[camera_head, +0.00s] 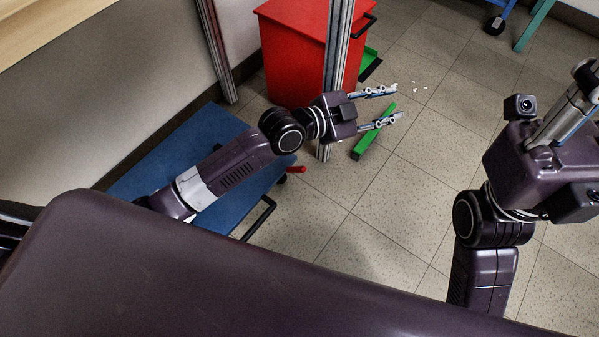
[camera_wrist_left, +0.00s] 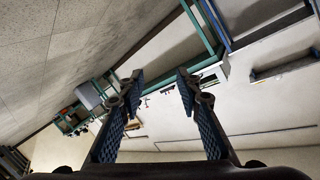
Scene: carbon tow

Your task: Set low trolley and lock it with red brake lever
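The low trolley (camera_head: 150,170) is a flat blue deck on the floor at the left, beside the wall. My left arm crosses above it and hides part of it. Its black handle (camera_head: 262,215) sticks out at the near right side. A small red brake lever (camera_head: 297,169) shows at its right edge, next to a dark caster. My left gripper (camera_head: 384,107) is open and empty, up and to the right of the lever. In the left wrist view its fingers (camera_wrist_left: 160,82) are apart with nothing between them. My right gripper (camera_head: 590,85) is cut off by the right edge.
A red cabinet (camera_head: 292,55) stands behind a metal post (camera_head: 338,50). A green bar (camera_head: 373,132) lies on the floor, and white bits (camera_head: 420,88) lie near it. A blue and a teal leg stand at the top right. The tiled floor in the middle is clear.

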